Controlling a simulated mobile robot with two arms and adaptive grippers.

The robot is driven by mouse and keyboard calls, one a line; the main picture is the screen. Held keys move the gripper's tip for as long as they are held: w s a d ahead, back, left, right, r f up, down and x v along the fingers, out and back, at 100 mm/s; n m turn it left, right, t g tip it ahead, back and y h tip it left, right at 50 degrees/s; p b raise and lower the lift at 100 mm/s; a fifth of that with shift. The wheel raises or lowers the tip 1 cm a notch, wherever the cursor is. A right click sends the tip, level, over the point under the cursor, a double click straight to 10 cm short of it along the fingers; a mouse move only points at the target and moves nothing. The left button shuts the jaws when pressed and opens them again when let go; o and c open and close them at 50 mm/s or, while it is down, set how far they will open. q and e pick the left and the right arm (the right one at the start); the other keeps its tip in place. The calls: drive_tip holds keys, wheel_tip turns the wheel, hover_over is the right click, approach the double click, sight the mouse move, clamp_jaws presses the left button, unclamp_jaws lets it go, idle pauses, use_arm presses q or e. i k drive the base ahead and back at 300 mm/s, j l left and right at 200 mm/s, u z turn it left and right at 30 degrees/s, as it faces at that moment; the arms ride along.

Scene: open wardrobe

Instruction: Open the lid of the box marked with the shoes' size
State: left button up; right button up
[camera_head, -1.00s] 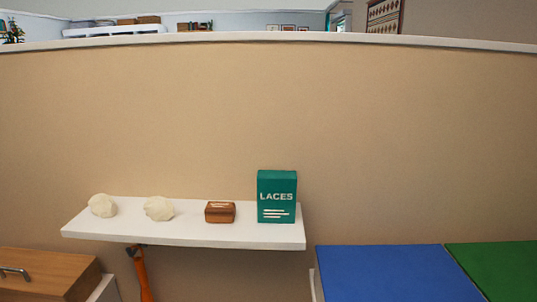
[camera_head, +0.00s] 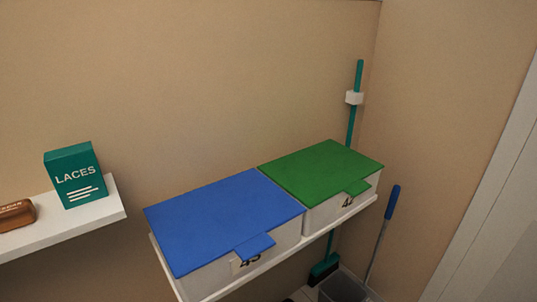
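A box with a blue lid (camera_head: 225,215) stands on a white shelf (camera_head: 290,256) in the head view. Its lid is shut, and the lid's front tab partly covers a number on the white front that looks like 43 or 45. A box with a green lid (camera_head: 318,170) stands beside it to the right, also shut. A number starting with 4 shows on its front, its second digit partly hidden by the tab. No shoes are in view. Neither of my grippers is in view.
A white shelf (camera_head: 68,227) at the left holds a teal LACES box (camera_head: 75,177) and a brown item (camera_head: 16,215). A teal broom (camera_head: 352,120) hangs in the corner. The space above both lids is clear.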

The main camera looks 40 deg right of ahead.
sight(314, 175)
drive_tip(key=k+l+z, duration=0.2)
drive_tip(key=z, duration=0.25)
drive_tip(key=k+l+z, duration=0.35)
drive_tip(key=z, duration=0.15)
